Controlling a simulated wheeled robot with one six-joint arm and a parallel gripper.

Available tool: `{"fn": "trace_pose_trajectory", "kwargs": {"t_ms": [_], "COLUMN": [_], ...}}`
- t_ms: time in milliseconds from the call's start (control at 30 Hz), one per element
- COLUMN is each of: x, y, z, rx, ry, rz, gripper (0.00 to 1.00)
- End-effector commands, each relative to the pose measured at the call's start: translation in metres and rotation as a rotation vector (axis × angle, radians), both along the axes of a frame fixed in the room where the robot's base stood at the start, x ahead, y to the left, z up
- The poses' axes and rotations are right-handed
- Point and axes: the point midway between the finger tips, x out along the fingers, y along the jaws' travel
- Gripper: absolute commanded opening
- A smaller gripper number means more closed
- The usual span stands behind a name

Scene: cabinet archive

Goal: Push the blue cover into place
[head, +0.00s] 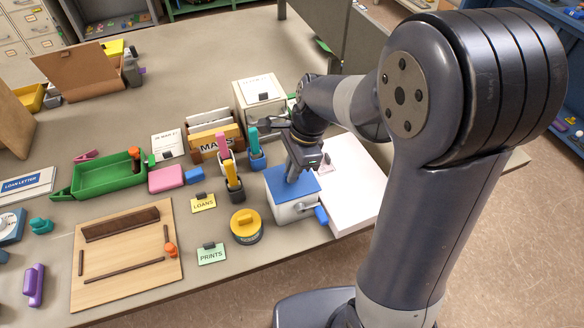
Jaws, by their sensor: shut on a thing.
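The blue cover (284,187) lies over the top of a white box (296,212) near the table's front right. My gripper (293,177) points down from above onto the rear right part of the cover. It is shut on the cover, though its fingertips are small here and the exact grip is partly hidden. I cannot tell whether the cover is fully seated. A grey latch or handle and a blue knob (321,215) are at the box's right front side.
A white slab (358,190) lies right of the box. A yellow round tin (246,226), stamps (233,187) and a card file labelled MAPS (216,142) stand to the left and behind. A wooden board (125,285) and green tray (107,178) lie farther left.

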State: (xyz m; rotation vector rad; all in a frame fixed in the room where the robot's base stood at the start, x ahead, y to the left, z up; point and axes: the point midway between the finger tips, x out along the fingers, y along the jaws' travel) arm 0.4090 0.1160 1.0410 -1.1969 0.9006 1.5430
Motion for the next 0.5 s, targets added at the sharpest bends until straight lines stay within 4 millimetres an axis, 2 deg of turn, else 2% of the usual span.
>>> {"fn": "trace_pose_trajectory", "kwargs": {"t_ms": [367, 400, 500], "x": [-0.0006, -0.0007, -0.0006], "y": [-0.0002, -0.0002, -0.0002], "z": [-0.0021, -0.0022, -0.0021], "rx": [-0.001, -0.001, -0.001], "ry": [0.002, 0.003, 0.002], "rz": [0.000, 0.001, 0.000], "gripper": [0.00, 0.11, 0.19]}}
